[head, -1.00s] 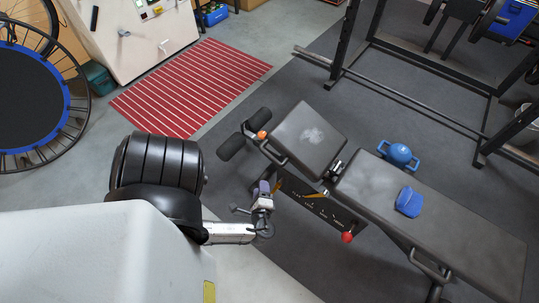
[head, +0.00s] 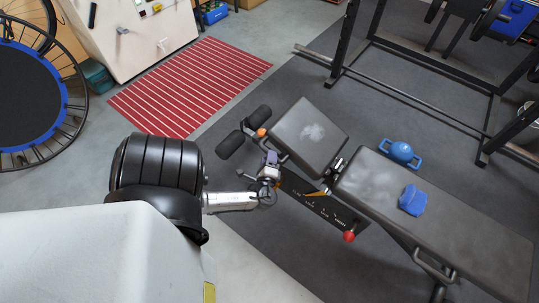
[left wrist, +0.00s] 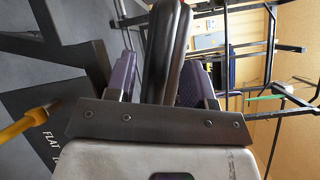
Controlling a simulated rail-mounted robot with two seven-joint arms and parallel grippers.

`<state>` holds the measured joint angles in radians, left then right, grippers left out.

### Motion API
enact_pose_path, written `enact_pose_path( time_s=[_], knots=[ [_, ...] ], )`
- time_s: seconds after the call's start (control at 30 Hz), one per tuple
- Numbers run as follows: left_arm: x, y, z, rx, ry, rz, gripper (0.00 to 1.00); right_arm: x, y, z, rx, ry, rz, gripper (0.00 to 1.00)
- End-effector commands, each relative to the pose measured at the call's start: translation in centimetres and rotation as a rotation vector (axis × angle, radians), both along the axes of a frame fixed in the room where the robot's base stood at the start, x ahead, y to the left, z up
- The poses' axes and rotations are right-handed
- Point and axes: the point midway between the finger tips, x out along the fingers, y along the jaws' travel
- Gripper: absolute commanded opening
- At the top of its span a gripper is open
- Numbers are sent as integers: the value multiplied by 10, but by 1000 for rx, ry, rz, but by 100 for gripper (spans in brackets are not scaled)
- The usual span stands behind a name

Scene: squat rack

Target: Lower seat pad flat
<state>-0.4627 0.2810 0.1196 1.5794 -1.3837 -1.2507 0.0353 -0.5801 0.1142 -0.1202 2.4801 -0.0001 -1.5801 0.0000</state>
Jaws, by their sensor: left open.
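The grey-black seat pad (head: 310,138) of the bench is tilted up away from the long back pad (head: 435,205), with a pale worn mark on top. A dark loop handle (head: 277,150) is at its left edge. My left gripper (head: 272,163) is beside that edge, by the handle. In the left wrist view my left gripper (left wrist: 158,85) has its purple-lined fingers apart, on either side of a dark rounded part of the bench (left wrist: 168,45). I cannot tell whether they touch it, or whether it is pad or handle. My right gripper is not in view.
A yellow lever (head: 316,192) and red knob (head: 349,236) are on the bench frame below. Black foam rollers (head: 245,130) are beside the seat. The rack (head: 345,45) is behind.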

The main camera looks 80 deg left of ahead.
Motion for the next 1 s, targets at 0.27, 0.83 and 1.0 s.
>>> enact_pose_path(
  time_s=[0.27,0.83,1.0],
  knots=[
    [5,22,0,1,1,0,48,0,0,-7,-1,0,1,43],
    [6,25,0,0,1,0,31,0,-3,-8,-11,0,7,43],
    [6,25,0,0,1,0,15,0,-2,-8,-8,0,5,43]
  ],
)
